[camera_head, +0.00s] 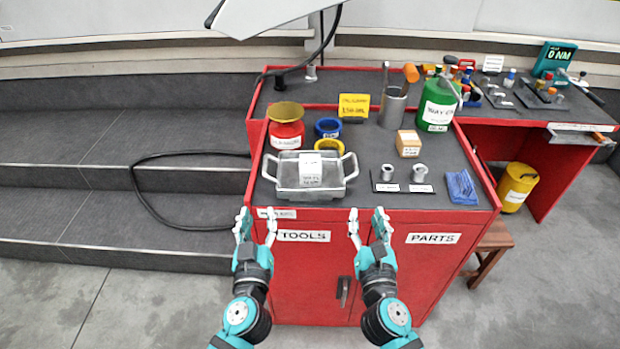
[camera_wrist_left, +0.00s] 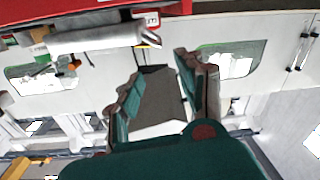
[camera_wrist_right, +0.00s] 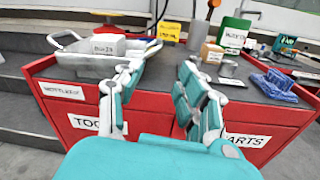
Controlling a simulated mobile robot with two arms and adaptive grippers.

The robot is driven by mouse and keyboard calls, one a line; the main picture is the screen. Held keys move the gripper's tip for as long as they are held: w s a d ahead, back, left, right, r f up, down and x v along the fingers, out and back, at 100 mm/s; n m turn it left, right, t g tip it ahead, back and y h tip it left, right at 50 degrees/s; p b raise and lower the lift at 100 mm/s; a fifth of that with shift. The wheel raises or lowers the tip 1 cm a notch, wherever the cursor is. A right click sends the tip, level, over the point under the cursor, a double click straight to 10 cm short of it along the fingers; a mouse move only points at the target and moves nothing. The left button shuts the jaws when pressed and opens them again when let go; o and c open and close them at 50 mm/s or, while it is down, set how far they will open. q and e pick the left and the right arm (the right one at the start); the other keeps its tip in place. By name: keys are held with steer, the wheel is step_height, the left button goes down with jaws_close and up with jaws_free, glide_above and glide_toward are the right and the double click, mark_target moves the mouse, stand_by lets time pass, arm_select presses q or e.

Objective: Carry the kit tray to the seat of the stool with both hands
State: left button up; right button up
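The kit tray (camera_head: 285,193) is a shallow metal tray with a handle at each end. It stands on the left front of the red cabinet's dark top, with a white labelled box (camera_head: 310,170) in it. The tray also shows in the right wrist view (camera_wrist_right: 80,68). The brown wooden stool (camera_head: 497,238) is on the floor right of the cabinet, partly hidden by it. My left gripper (camera_head: 257,226) is open and empty in front of the cabinet, below the tray. My right gripper (camera_head: 367,226) is open and empty, further right. Both are apart from the tray.
Behind the tray are a red can (camera_head: 286,135) and blue and yellow rings (camera_head: 328,128). To its right are two metal fittings (camera_head: 388,173), a small carton (camera_head: 408,143) and a blue cloth (camera_head: 461,187). A yellow bin (camera_head: 516,187) stands behind the stool. Grey steps (camera_head: 110,200) lie left.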

mark_target(266, 155)
steer(key=shift+w, duration=0.1)
